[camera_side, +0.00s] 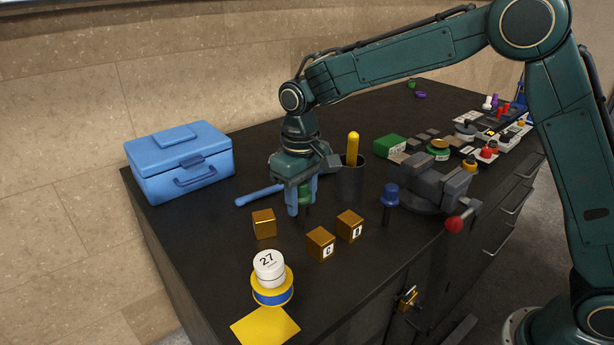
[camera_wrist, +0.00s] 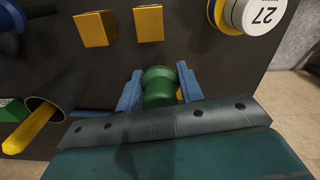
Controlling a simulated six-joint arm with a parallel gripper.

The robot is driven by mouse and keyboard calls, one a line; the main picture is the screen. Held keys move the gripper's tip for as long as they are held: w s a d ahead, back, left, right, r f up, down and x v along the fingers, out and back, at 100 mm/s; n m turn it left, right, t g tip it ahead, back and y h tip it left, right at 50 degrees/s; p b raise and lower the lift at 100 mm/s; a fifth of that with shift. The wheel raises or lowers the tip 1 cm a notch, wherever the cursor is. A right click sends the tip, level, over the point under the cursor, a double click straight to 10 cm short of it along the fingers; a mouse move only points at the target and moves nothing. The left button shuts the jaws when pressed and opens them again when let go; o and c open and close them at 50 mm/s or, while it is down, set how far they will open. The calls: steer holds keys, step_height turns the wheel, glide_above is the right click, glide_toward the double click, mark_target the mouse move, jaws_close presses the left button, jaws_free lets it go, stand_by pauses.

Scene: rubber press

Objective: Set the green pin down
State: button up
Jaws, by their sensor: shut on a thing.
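My gripper (camera_side: 303,198) points down over the black bench, between the blue toolbox and the dark cup. Its two blue fingers are shut on the green pin (camera_side: 306,190). In the wrist view the green pin (camera_wrist: 158,88) sits between the fingers, with its rounded green head towards the camera. In the side view the pin looks upright and partly hidden by the fingers. Its lower end is close to the bench top, but I cannot tell whether it touches.
Gold cubes (camera_side: 264,224) (camera_side: 321,244) (camera_side: 350,226) stand in front. A dark cup (camera_side: 349,186) holding a yellow pin (camera_side: 352,149) is close right. A blue toolbox (camera_side: 180,165), blue rod (camera_side: 259,195), blue pin (camera_side: 390,193) and vise (camera_side: 428,182) stand around.

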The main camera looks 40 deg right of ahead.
mark_target(302, 227)
steer(key=shift+f, duration=0.25)
steer(key=shift+f, duration=2.1)
steer(key=shift+f, duration=0.15)
steer(key=o, duration=1.1)
steer(key=shift+o, duration=0.2)
step_height(302, 227, up, 12)
steer(key=shift+f, duration=0.1)
steer(key=shift+r, duration=0.25)
steer(key=shift+s, duration=0.1)
